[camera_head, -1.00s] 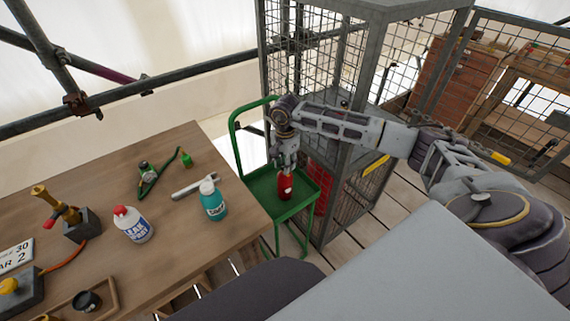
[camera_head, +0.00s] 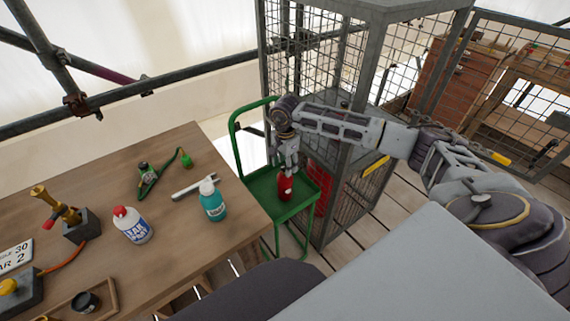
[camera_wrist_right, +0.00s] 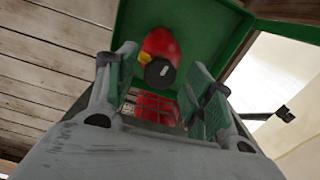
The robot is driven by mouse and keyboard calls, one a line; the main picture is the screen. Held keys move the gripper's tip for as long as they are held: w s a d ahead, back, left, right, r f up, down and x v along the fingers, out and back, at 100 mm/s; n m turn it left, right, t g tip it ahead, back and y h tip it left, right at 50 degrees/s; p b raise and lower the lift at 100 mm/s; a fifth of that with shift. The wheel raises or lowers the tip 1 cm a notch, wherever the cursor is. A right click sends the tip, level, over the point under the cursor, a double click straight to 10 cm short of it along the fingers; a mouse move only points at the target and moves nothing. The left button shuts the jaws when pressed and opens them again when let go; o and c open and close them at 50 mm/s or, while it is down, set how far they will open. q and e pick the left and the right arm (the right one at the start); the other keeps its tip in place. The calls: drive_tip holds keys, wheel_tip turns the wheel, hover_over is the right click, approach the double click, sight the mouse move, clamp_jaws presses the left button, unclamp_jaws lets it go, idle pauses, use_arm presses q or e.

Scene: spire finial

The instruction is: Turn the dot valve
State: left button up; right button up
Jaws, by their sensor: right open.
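I cannot make out a dot on the knob. My right gripper (camera_head: 288,168) points down just above the cylinder. In the right wrist view its open fingers (camera_wrist_right: 163,78) stand on either side of the knob, with gaps visible. My left gripper is out of view.
A wire mesh cage (camera_head: 350,190) with something red inside stands close to the right of the trolley.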

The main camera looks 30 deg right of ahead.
sight(285, 166)
drive_tip(key=shift+r, duration=0.1)
wheel_tip(285, 166, up, 12)
idle(0.7)
idle(0.6)
